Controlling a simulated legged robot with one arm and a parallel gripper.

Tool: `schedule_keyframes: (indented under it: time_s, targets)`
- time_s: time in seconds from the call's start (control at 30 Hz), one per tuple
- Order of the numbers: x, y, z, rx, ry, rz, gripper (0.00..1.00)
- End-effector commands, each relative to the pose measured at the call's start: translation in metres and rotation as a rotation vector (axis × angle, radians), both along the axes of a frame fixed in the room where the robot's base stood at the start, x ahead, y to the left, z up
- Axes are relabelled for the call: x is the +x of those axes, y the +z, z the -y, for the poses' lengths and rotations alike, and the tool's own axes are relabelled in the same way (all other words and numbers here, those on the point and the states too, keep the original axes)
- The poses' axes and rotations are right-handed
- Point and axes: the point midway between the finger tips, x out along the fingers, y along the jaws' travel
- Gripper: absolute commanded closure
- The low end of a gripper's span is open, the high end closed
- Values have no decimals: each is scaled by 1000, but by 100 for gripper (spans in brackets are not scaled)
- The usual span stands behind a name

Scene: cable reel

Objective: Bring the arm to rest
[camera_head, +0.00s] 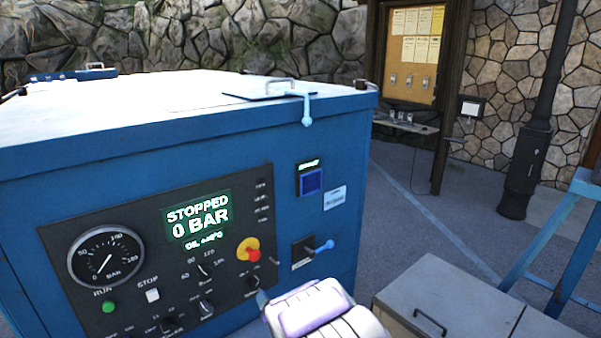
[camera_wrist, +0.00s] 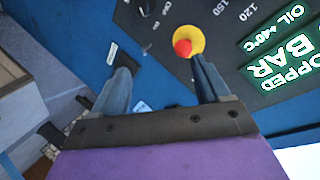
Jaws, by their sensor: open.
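My gripper (camera_wrist: 163,78) shows in the wrist view with its two fingers apart and nothing between them. It faces the blue machine's front. One fingertip appears near the red emergency knob (camera_wrist: 183,47) on its yellow disc; I cannot tell whether they touch. In the head view my white and purple wrist (camera_head: 318,308) is at the bottom, in front of the blue cabinet (camera_head: 345,165). The fingers are mostly hidden there. The control panel display (camera_head: 198,215) reads STOPPED, 0 BAR. The red knob (camera_head: 253,255) shows right of the display.
A light-grey box (camera_head: 455,290) with a handle stands at the lower right, close to my wrist. A blue frame (camera_head: 555,240) stands beyond it. A dark post (camera_head: 527,165) and a notice board (camera_head: 412,55) stand farther back. Open paving lies between.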

Motion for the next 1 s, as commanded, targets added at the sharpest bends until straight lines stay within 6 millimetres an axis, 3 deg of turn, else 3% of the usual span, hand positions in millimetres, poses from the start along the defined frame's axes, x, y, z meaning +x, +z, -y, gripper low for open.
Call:
schedule_keyframes:
  time_s: [0.03, 0.23, 0.47, 0.7, 1.0]
  targets:
    - [-1, 3, 18, -49, -28, -22, 25]
    - [-31, 6, 85, -251, -102, -185, 25]
    - [-96, 11, 148, -430, -127, -406, 25]
    - [-192, 14, 194, -554, -71, -657, 25]
    - [-340, 19, 219, -632, 119, -963, 25]
